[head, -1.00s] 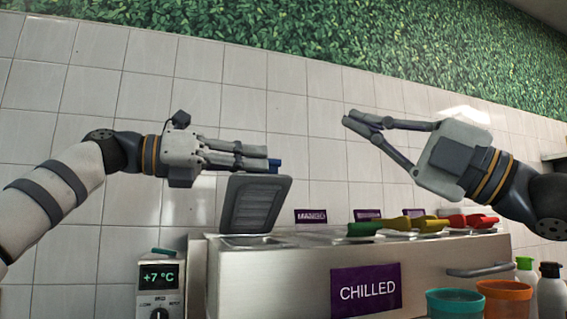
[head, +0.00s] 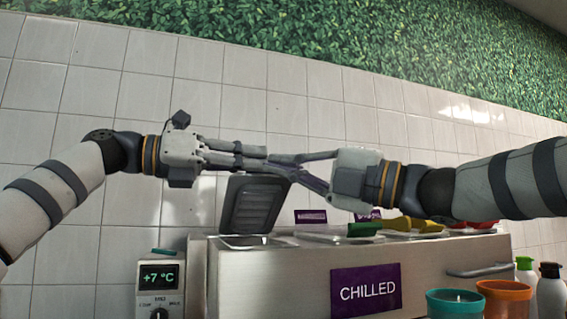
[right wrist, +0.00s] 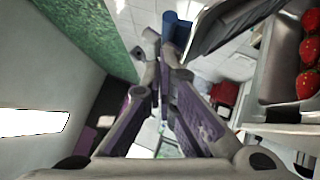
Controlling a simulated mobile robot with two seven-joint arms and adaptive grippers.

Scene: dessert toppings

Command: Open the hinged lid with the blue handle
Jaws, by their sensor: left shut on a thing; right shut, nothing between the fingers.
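The dark grey ribbed lid (head: 255,206) stands tilted up, nearly upright, over the left end of the chilled counter. My left gripper (head: 262,163) is at its top edge, shut on the blue handle, which my right gripper covers in the head view. In the right wrist view the blue handle (right wrist: 178,28) shows just beyond the right fingertips, beside the grey lid (right wrist: 218,22). My right gripper (head: 277,159) is shut and empty, its tips overlapping the left fingertips in the head view; whether they touch the handle I cannot tell.
The open metal well (head: 240,242) lies below the lid. Strawberries (right wrist: 308,52) sit in a container at the right of the wrist view. A thermometer box (head: 160,283) stands at the left.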

